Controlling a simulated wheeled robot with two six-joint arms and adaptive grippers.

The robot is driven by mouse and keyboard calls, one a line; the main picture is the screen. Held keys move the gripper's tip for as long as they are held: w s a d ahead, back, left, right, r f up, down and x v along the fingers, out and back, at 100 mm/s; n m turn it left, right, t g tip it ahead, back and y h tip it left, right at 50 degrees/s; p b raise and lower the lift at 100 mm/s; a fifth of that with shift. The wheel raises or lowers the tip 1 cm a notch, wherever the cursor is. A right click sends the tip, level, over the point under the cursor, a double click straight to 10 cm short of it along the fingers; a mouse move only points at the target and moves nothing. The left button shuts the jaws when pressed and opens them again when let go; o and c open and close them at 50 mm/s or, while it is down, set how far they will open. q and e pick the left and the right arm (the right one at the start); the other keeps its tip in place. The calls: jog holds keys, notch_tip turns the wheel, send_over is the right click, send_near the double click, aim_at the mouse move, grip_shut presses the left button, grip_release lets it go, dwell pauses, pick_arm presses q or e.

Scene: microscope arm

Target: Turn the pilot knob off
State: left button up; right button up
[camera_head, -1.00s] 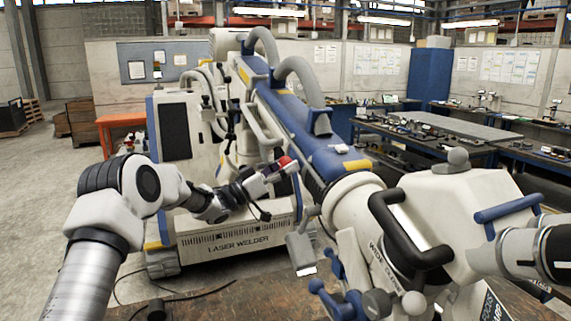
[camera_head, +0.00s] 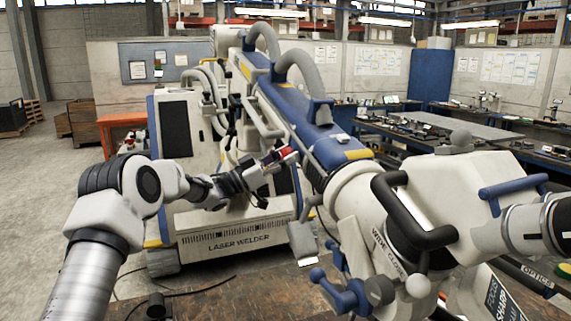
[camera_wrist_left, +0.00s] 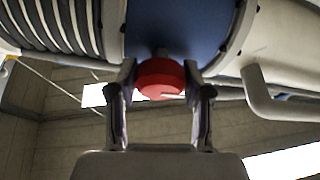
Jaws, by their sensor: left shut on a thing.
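A red knob (camera_head: 287,153) sits on the side of the thick blue and white microscope arm, near the middle of the head view. My left gripper (camera_head: 282,160) is at this knob, its arm reaching in from the left. In the left wrist view, the red knob (camera_wrist_left: 161,78) sticks out from a blue section of the arm (camera_wrist_left: 180,28). The two fingers of the left gripper (camera_wrist_left: 162,88) are shut on it, one on each side. The knob's far side and any marking for its setting are hidden. My right gripper does not show.
The white microscope head (camera_head: 455,190) with black and blue handles fills the right foreground. A cabinet labelled LASER WELDER (camera_head: 238,225) stands behind my left wrist. A grey curved pipe (camera_wrist_left: 275,98) runs right of the fingers. A brown worktop (camera_head: 215,295) lies below.

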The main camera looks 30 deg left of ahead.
pick_arm(q)
jog(key=m+g+b, duration=0.1)
jog(key=m, duration=0.1)
jog(key=m+g+h+b, duration=0.1)
jog(key=m, duration=0.1)
jog(key=shift+f, duration=0.35)
jog(key=m+g+h+b, duration=0.1)
jog(key=m, duration=0.1)
jog(key=shift+r+m, duration=0.1)
jog(key=shift+m, duration=0.3)
jog(key=shift+r+m+g, duration=0.1)
jog(key=shift+m+g, duration=0.5)
jog(key=shift+m, duration=0.6)
jog(key=shift+m+g+h, duration=0.3)
jog(key=shift+m+g, duration=0.3)
jog(key=shift+m, duration=0.6)
jog(key=shift+r+m+g+p, duration=0.15)
jog(key=shift+m+g+p, duration=0.25)
jog(key=shift+m, duration=0.7)
jog(key=shift+m+g+y+p, duration=0.25)
jog(key=shift+m+g+p, duration=0.35)
jog(key=shift+m, duration=0.65)
jog(key=shift+m+g+y+p, duration=0.35)
jog(key=shift+m+p, duration=0.4)
jog(key=shift+m, duration=0.5)
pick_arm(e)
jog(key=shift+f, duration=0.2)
